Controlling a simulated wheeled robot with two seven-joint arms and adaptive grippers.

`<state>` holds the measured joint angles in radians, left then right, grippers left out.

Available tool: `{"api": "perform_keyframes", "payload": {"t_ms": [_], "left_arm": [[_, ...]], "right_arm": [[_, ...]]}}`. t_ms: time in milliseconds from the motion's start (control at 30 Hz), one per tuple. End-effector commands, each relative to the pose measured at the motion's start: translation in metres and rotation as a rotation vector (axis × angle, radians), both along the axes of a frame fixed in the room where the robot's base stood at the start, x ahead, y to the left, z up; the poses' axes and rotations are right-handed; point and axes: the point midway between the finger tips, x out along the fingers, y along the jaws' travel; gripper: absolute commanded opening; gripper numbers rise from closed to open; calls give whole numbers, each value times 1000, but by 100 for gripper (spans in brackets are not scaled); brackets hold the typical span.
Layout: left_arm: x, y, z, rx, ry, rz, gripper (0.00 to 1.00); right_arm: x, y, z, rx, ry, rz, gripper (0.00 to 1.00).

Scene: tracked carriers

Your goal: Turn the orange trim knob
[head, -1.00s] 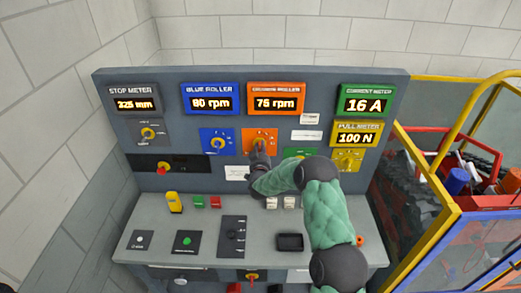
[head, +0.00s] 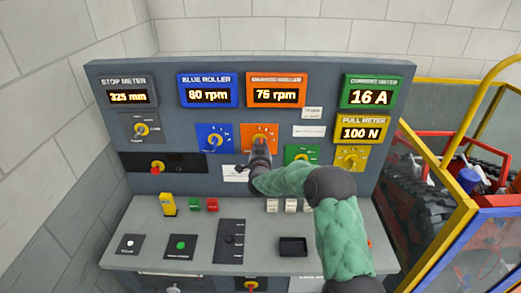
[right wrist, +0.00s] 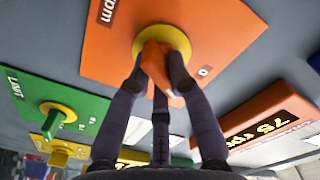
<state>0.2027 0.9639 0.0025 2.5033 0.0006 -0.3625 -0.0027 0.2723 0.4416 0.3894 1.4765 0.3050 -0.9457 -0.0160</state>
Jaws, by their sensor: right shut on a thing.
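The orange trim knob (right wrist: 154,62) sits on a yellow ring on the orange panel (head: 248,130), below the orange roller display (head: 276,91) reading 75 rpm. My right gripper (head: 260,146) reaches it from the front. In the right wrist view, the fingers of my right gripper (right wrist: 158,75) are shut on the knob, one on each side. In the head view the gripper hides most of the knob. My left gripper is not in view.
A blue knob panel (head: 216,138) is to the left and a green knob panel (head: 302,154) to the lower right. A yellow knob (head: 350,158) lies further right. The sloped desk (head: 140,215) below holds buttons and a black tray (head: 293,246). A yellow-framed cage (head: 470,165) stands at right.

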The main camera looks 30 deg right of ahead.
Motion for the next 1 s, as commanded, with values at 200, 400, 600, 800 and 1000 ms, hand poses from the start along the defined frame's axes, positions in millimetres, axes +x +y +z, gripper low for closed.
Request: {"api": "perform_keyframes", "payload": {"t_ms": [200, 400, 600, 800, 1000], "left_arm": [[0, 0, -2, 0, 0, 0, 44], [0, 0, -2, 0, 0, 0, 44], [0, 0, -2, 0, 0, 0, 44], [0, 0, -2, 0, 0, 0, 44], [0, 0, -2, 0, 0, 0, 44]], "right_arm": [[0, 0, 0, 10, -5, 0, 0], [0, 0, 0, 10, -5, 0, 0], [0, 0, 0, 9, -4, 0, 44], [0, 0, 0, 9, -4, 0, 44], [-7, 4, 0, 9, -4, 0, 44]]}}
